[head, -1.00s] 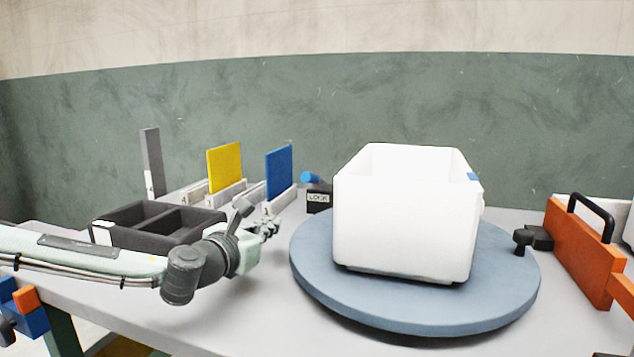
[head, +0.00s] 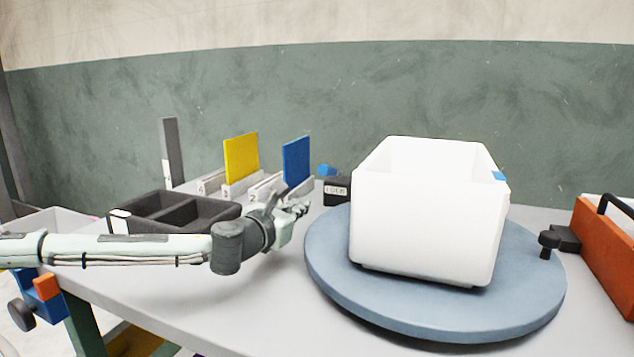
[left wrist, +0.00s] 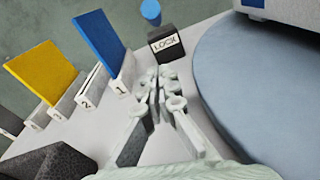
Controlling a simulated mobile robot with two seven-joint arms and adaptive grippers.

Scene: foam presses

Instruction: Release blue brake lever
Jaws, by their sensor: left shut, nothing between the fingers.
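The blue brake lever (head: 327,170) stands on a dark block labelled LOCK (head: 337,190), at the back left edge of the round turntable (head: 430,318). In the left wrist view the blue lever (left wrist: 151,12) rises behind the LOCK block (left wrist: 166,44). My left gripper (head: 300,208) is shut and empty, in front and to the left of the block, apart from it. In the left wrist view its closed fingertips (left wrist: 160,78) point toward the block with a small gap. My right gripper is not in view.
A white open bin (head: 428,225) stands on the turntable. A blue panel (head: 297,160) and a yellow panel (head: 241,158) stand in numbered slots left of the lever. A dark divided tray (head: 175,222) lies behind my left arm.

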